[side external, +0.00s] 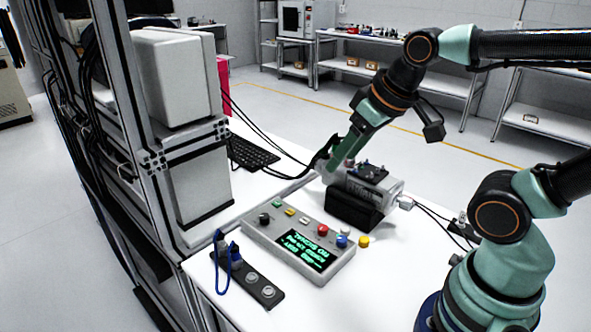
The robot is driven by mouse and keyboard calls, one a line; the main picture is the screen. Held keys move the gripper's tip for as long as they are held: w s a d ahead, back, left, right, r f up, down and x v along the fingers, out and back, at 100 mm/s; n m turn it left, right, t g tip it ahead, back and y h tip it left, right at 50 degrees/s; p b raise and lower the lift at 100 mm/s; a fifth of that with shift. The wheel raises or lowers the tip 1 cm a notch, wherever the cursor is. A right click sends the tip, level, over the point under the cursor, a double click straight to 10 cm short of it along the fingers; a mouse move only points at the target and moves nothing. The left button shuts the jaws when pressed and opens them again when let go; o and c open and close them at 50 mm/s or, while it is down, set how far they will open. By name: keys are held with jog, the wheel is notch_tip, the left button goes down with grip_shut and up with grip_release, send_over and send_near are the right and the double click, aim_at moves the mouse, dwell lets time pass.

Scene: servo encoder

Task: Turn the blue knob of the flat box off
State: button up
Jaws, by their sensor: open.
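The flat box (262,238) is a light grey control panel lying on the white table, with a lit screen (307,249) of green text. The blue knob (342,241) sits at its right end, beside a red button (322,230). Its turn position is too small to tell. My gripper (331,169) is open, pointing down behind the box, at the left end of a grey servo unit (374,188). It is apart from the blue knob. Whether its fingers touch the servo unit cannot be told.
The servo unit rests on a black stand (350,209) right behind the box. A yellow button (363,242) is close to the box's right end. A black strip with blue cables (262,289) lies in front. A keyboard (252,152) and a metal rack stand left. Cables run across the table.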

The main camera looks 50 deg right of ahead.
dwell(0.4)
jog(key=m+g, duration=0.5)
jog(key=g, duration=0.1)
send_near(342, 239)
notch_tip(342, 239, down, 8)
jog(key=shift+s+f, duration=0.15)
jog(key=shift+f, duration=0.1)
grip_shut()
